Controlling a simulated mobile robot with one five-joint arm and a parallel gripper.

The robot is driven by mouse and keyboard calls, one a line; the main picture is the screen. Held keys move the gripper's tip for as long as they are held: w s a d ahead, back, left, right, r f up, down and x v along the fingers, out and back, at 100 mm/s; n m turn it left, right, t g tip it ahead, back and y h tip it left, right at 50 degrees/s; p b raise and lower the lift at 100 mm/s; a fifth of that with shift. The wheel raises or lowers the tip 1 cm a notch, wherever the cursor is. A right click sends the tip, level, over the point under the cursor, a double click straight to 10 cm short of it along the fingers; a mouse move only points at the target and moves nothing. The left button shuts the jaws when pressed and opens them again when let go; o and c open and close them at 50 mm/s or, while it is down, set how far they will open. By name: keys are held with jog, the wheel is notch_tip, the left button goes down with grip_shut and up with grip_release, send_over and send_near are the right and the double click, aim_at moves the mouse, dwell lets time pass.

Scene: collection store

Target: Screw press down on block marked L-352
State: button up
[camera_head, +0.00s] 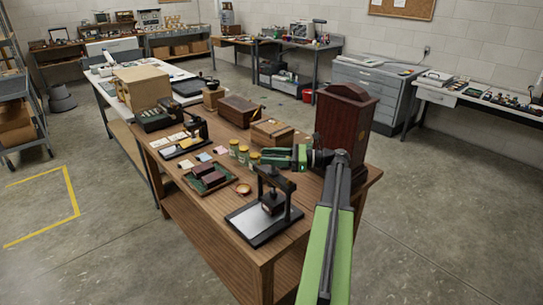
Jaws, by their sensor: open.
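A black screw press (288,200) stands at the near end of the wooden table, with a dark base carrying a pale plate. A small dark block (272,204) sits under its crossbar; no marking on it is legible, and I cannot tell whether the screw touches it. My green and black gripper (268,156) points left above the table, behind and above the press in the picture. It is open and appears empty, apart from the press handle. Two dark red-brown blocks (208,172) lie on a green mat; their markings are not legible either.
A tall dark wooden case (345,120) stands close beside my arm. Yellow-lidded jars (243,154), a small copper dish (243,189), wooden boxes (240,110) and a second press-like device (198,130) crowd the table (200,205). The floor on the right is clear.

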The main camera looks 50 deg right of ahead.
grip_shut()
jog(key=shift+d, duration=0.4)
jog(key=shift+s+a, duration=0.1)
jog(key=shift+a, duration=0.3)
jog(key=shift+m+t+h, duration=0.7)
jog(key=shift+m+h, duration=0.1)
jog(key=shift+h, duration=0.3)
